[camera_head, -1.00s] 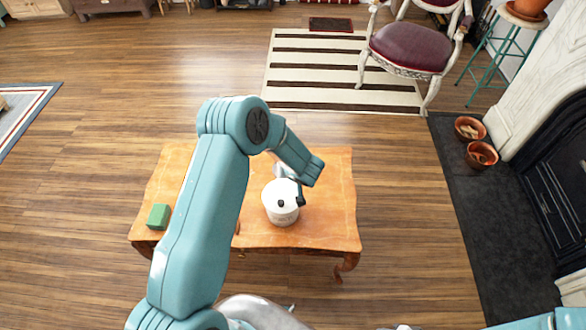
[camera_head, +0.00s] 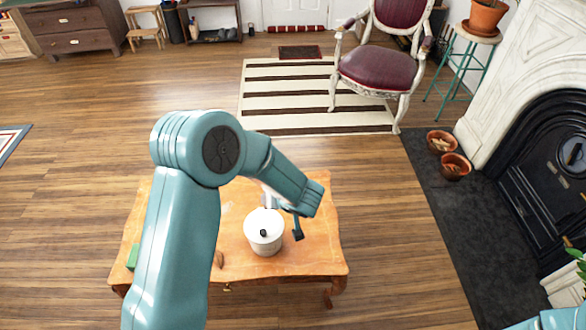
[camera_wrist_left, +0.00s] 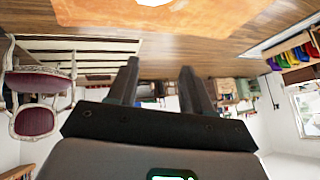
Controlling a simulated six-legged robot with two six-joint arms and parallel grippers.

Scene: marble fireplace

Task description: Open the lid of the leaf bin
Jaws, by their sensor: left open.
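The leaf bin (camera_head: 266,243) is a white round container with its white lid (camera_head: 262,226) on and a black knob on top. It stands upright on the orange wooden table (camera_head: 313,263). My left gripper (camera_head: 285,218) is at the bin's far right side, beside the lid. One dark finger shows right of the bin; the other is mostly hidden. The left wrist view shows the gripper (camera_wrist_left: 160,75) open and empty, with a white edge, probably the bin (camera_wrist_left: 153,2), at the top. My right gripper is not in view; only part of my right arm shows at bottom right.
A green block (camera_head: 132,257) lies at the table's left, partly behind my left arm. A small brown thing (camera_head: 219,259) lies left of the bin. A chair (camera_head: 377,68) and striped rug (camera_head: 305,112) are beyond. The table right of the bin is clear.

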